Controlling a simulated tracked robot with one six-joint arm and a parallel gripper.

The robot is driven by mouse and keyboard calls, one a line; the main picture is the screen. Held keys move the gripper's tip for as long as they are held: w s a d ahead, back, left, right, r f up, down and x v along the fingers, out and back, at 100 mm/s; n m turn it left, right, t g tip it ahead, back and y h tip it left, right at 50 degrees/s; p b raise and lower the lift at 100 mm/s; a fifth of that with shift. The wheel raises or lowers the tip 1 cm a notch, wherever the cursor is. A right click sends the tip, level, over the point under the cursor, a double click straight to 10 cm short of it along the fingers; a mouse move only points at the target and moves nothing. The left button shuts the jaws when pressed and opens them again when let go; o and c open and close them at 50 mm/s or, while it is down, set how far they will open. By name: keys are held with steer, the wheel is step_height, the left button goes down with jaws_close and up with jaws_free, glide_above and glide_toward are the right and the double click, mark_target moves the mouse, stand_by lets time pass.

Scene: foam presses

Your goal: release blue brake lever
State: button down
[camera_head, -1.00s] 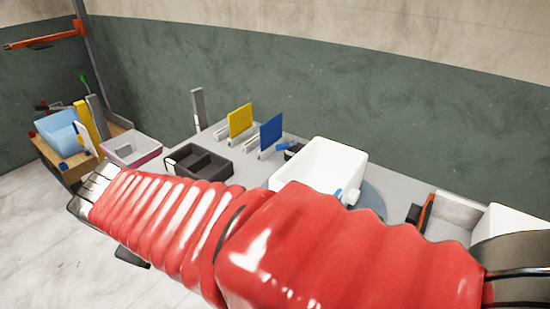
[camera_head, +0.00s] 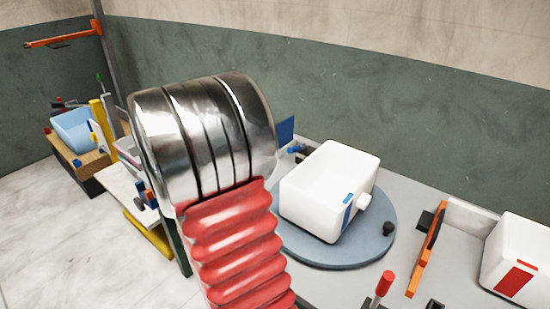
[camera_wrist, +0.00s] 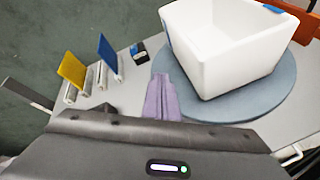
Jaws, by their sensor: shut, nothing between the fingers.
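A small blue lever (camera_head: 295,149) sits on a dark block behind the left side of the white bin, partly hidden in the head view. In the wrist view the blue lever (camera_wrist: 136,48) tops a small black block, beside the turntable. I take it for the brake lever; its exact position is too small to tell. My gripper (camera_wrist: 163,84) is shut and empty. Its purplish fingers point towards the gap between the block and the white bin, apart from the lever in the picture. In the head view my metal wrist hides the gripper.
A white bin (camera_head: 300,205) stands on a round blue-grey turntable (camera_head: 340,255) with a dark knob (camera_head: 388,228). Blue (camera_wrist: 108,53) and yellow (camera_wrist: 72,70) upright panels stand left of the lever. A red-tipped lever (camera_head: 384,284) and an orange bracket (camera_head: 428,254) stand at right.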

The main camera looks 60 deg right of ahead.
steer(key=w+d+f+n+t+h, duration=0.1)
steer(key=d+f+n, duration=0.3)
steer(key=d, duration=0.4)
steer(key=w+d+f+n+h, duration=0.1)
steer(key=d+f+n+h, duration=0.2)
steer(key=d+f+n, duration=0.2)
steer(key=d+f, duration=0.2)
steer(key=d, duration=0.1)
steer(key=shift+d+f+n+t, duration=0.25)
steer(key=shift+d+n+t, duration=0.05)
steer(key=shift+t, duration=0.1)
glide_toward(298, 149)
steer(key=d+f, duration=0.4)
steer(key=shift+w+d+r, duration=0.1)
steer(key=shift+w+r, duration=0.05)
steer(key=shift+r, duration=0.1)
steer(key=shift+w+r, duration=0.2)
